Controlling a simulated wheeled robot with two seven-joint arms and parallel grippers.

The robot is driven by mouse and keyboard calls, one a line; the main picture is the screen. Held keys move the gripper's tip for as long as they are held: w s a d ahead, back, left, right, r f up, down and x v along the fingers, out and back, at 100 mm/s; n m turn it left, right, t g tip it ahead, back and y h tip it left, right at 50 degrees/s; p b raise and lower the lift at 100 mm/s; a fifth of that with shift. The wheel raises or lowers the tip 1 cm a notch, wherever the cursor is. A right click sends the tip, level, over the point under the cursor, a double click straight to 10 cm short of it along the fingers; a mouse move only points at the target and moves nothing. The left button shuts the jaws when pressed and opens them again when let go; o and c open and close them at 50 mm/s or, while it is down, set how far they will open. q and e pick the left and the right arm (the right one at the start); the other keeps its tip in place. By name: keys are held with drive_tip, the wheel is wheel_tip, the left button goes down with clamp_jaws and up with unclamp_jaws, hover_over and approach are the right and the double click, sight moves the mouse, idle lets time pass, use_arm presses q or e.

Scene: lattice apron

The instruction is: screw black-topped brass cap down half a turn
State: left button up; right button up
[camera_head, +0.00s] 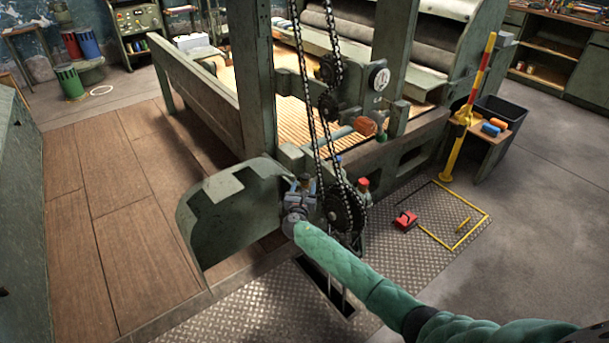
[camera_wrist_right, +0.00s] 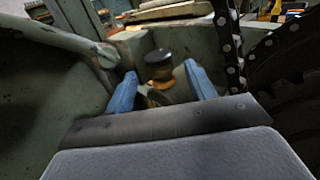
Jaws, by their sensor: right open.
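The black-topped brass cap (camera_wrist_right: 159,66) stands upright in the right wrist view, with a dark round top over a brass body. My right gripper (camera_wrist_right: 160,76) is open, with one blue finger on each side of the cap. Gaps show between the cap and both fingers. I cannot tell whether the cap is level with the fingertips or just beyond them. In the head view my right gripper (camera_head: 302,187) is at the green machine's near corner, at the end of the green-sleeved arm, and I cannot make out the cap there. My left gripper is out of view.
A dark chain (camera_head: 325,110) hangs beside the gripper, by a toothed wheel (camera_head: 344,208). A curved green guard (camera_head: 225,215) is at its left. A red-topped part (camera_head: 363,184) is to its right. A red block (camera_head: 404,220) lies on the metal floor plate.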

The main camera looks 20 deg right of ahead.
sight(305, 175)
drive_tip(key=shift+s+r+n+t+y, duration=0.1)
drive_tip(key=shift+s+n+t+y, duration=0.25)
drive_tip(key=shift+n+y, duration=0.4)
drive_tip(key=shift+w+d, duration=0.2)
drive_tip(key=shift+w, duration=0.2)
drive_tip(key=p+x, duration=0.1)
drive_tip(key=x, duration=0.5)
drive_tip(key=shift+w+d, duration=0.15)
drive_tip(key=shift+w, duration=0.2)
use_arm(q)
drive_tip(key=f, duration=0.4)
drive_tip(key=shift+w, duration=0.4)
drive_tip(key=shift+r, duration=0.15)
use_arm(e)
drive_tip(key=c, duration=1)
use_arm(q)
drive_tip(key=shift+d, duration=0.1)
use_arm(e)
drive_tip(key=shift+o, duration=0.2)
drive_tip(key=shift+m, duration=0.25)
